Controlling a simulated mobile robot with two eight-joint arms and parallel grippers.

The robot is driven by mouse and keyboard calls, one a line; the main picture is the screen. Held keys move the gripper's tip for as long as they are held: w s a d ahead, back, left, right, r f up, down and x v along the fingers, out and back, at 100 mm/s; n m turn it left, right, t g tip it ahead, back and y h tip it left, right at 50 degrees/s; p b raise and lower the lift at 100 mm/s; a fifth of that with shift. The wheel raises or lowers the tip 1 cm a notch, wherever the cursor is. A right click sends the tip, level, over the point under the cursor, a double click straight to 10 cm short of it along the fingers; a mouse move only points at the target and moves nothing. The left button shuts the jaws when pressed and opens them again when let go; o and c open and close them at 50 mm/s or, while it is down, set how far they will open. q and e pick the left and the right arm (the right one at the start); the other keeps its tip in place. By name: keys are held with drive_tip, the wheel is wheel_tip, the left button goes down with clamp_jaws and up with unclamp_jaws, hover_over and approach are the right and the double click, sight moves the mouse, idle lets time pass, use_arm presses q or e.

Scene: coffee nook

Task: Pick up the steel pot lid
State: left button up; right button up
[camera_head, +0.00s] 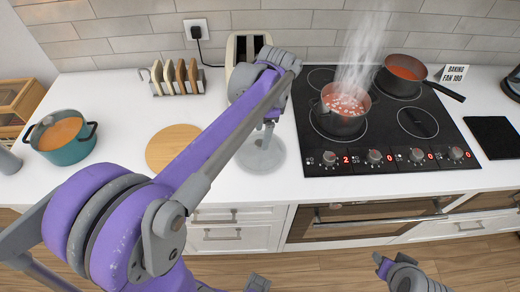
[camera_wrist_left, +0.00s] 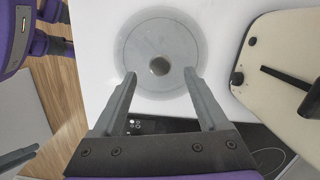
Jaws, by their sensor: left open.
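The steel pot lid (camera_head: 268,158) is a flat grey disc lying on the white counter, left of the hob and in front of the toaster. In the left wrist view the lid (camera_wrist_left: 155,28) shows from above, with a round dark knob (camera_wrist_left: 159,66) at its middle. My left gripper (camera_head: 267,136) is above the lid, pointing down. In the wrist view its two fingers (camera_wrist_left: 159,74) are spread, one on each side of the knob, with nothing between them held. My right gripper (camera_head: 384,266) is low at the bottom edge, away from the counter; its jaws are unclear.
A steaming pot (camera_head: 343,122) and a saucepan (camera_head: 404,70) stand on the black hob (camera_head: 385,150). A cream toaster (camera_head: 240,48) stands behind my left wrist. A round wooden board (camera_head: 170,148), a toast rack (camera_head: 178,80) and a teal pot (camera_head: 66,150) are to the left.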

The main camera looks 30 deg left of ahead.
sight(260, 143)
use_arm(q)
drive_tip(key=f, duration=0.3)
drive_tip(key=shift+s+a+f, duration=0.15)
drive_tip(key=shift+a+f, duration=0.1)
clamp_jaws()
idle(1.2)
